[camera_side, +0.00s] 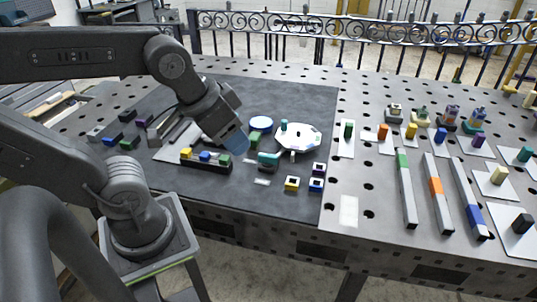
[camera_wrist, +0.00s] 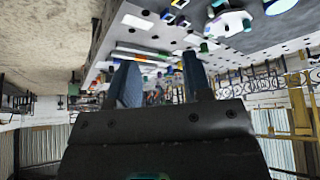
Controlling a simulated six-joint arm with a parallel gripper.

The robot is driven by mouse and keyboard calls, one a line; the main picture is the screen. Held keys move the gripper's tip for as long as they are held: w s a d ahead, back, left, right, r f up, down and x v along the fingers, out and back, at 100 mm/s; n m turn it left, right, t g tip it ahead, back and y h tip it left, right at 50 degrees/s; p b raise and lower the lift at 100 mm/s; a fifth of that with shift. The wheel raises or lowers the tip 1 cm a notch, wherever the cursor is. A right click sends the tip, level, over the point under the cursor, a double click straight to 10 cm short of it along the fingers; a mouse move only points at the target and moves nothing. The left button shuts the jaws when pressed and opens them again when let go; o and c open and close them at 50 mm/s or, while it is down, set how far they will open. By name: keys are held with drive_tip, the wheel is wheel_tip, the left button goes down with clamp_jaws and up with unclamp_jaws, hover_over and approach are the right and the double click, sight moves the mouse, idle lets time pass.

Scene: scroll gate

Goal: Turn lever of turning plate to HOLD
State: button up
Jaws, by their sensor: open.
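The turning plate (camera_side: 305,141) is a white, many-sided disc on the dark mat, right of my gripper in the side view. A teal peg (camera_side: 284,126) stands at its left edge, and a small pale tab points toward the front edge. I cannot tell which part is the lever, and no HOLD mark is readable. A white plate with dark spots, likely the same one, shows at the top of the wrist view (camera_wrist: 232,22). My gripper (camera_side: 236,143) hangs left of the plate, apart from it. Its two blue fingers are spread and empty in the wrist view (camera_wrist: 160,80).
A dark rack with coloured blocks (camera_side: 206,162) lies below my gripper. A teal block (camera_side: 268,159) and small coloured cubes (camera_side: 292,183) sit in front of the plate. Long slider bars (camera_side: 407,190) lie on the metal table at right.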

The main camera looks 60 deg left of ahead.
drive_tip(key=w+a+m+g, duration=0.3)
drive_tip(key=w+a+m, duration=0.15)
drive_tip(key=w, duration=0.35)
drive_tip(key=m+g, duration=0.3)
drive_tip(key=m, duration=0.2)
approach(268, 155)
drive_tip(key=shift+n, duration=0.25)
wheel_tip(268, 155, down, 10)
drive_tip(key=shift+s+f, duration=0.1)
drive_tip(key=shift+s, duration=0.05)
clamp_jaws()
